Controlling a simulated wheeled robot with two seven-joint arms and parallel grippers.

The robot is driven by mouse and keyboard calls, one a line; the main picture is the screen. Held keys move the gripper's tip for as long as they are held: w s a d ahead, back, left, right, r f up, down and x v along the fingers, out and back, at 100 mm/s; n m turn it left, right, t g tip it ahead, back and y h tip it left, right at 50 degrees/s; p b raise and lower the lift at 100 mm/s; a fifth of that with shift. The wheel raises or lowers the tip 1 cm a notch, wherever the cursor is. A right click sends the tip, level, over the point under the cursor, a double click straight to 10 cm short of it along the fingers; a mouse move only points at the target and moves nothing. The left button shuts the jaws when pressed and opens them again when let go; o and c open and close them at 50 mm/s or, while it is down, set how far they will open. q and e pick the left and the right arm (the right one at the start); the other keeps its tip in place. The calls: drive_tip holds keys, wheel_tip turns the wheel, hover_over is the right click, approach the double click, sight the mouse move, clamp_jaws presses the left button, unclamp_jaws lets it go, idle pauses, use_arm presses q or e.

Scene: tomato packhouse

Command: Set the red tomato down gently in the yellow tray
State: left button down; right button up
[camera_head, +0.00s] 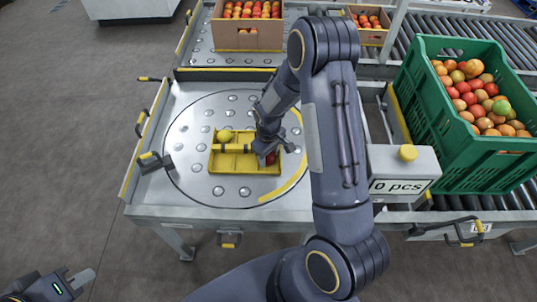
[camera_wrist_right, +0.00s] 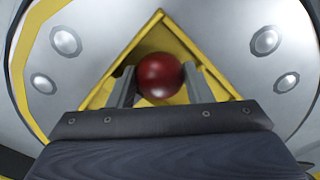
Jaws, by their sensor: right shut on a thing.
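The yellow tray (camera_head: 232,190) lies on the round steel turntable and has raised dividers. A yellow-green tomato (camera_head: 224,136) sits in its back left part. My right gripper (camera_head: 268,158) is shut on the red tomato (camera_head: 271,158) at the tray's right side. In the right wrist view the red tomato (camera_wrist_right: 159,75) sits between the two fingers (camera_wrist_right: 160,85), over a corner of the yellow tray (camera_wrist_right: 160,33). I cannot tell whether the tomato touches the tray floor. My left gripper (camera_head: 72,285) is at the bottom left, away from the table; its opening is unclear.
A green crate (camera_head: 465,168) of tomatoes stands on the right beside a scale display reading 0 pcs (camera_head: 401,186). Cardboard boxes of tomatoes (camera_head: 247,36) (camera_head: 372,37) stand at the back. The turntable left of the tray is clear.

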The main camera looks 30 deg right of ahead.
drive_tip(key=shift+f, duration=0.2)
drive_tip(key=o, duration=0.8)
drive_tip(key=c, duration=0.3)
drive_tip(key=shift+r, duration=0.1)
drive_tip(key=shift+r+p, duration=2.2)
drive_tip(key=shift+r, duration=1.2)
